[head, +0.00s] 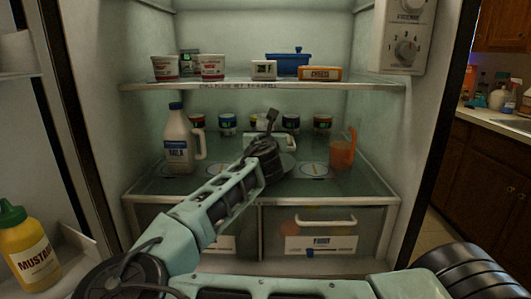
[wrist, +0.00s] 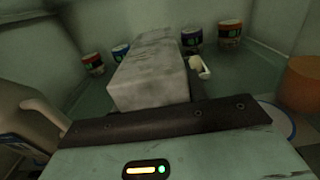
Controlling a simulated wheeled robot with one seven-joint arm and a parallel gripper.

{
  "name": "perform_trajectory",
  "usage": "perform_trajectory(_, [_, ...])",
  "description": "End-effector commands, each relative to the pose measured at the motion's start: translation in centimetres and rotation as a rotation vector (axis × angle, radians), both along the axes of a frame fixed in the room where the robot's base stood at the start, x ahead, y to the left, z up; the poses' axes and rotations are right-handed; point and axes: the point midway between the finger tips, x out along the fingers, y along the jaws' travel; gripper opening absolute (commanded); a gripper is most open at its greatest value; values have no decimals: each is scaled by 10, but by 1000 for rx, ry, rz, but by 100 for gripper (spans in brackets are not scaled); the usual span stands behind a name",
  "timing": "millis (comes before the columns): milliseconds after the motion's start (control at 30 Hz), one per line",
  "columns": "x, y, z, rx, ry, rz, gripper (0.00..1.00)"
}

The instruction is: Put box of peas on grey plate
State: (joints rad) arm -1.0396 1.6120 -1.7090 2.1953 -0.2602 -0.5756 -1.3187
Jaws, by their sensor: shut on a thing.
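My gripper (head: 266,155) reaches over the middle shelf of the open fridge, and its wrist hides much of what lies beyond. It is shut on a pale box (head: 289,143), which I take for the box of peas; no label is readable. In the wrist view a pale grey block (wrist: 150,78) extends ahead of the dark bar, and the fingertips cannot be made out clearly. The grey plate (head: 288,162) shows partly on the shelf behind and right of my wrist. The gap between the box and the plate is hard to tell.
A milk jug (head: 178,145) stands left on the shelf and an orange pitcher (head: 342,153) right. A blue-rimmed plate (head: 313,171) lies beside the grey one. Several small cups, one of them here (head: 228,124), line the back. The upper shelf (head: 230,86) hangs above.

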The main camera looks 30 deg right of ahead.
Motion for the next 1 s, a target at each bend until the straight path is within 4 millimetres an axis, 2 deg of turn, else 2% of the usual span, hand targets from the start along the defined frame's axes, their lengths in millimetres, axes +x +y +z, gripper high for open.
perform_trajectory(33, [0, 0, -8, -2, 1, -1, 7])
perform_trajectory(267, [0, 0, -26, -1, 0, 0, 7])
perform_trajectory(467, [0, 0, -52, -2, 0, 0, 7])
perform_trajectory(1000, [0, 0, -62, 0, -1, 0, 7])
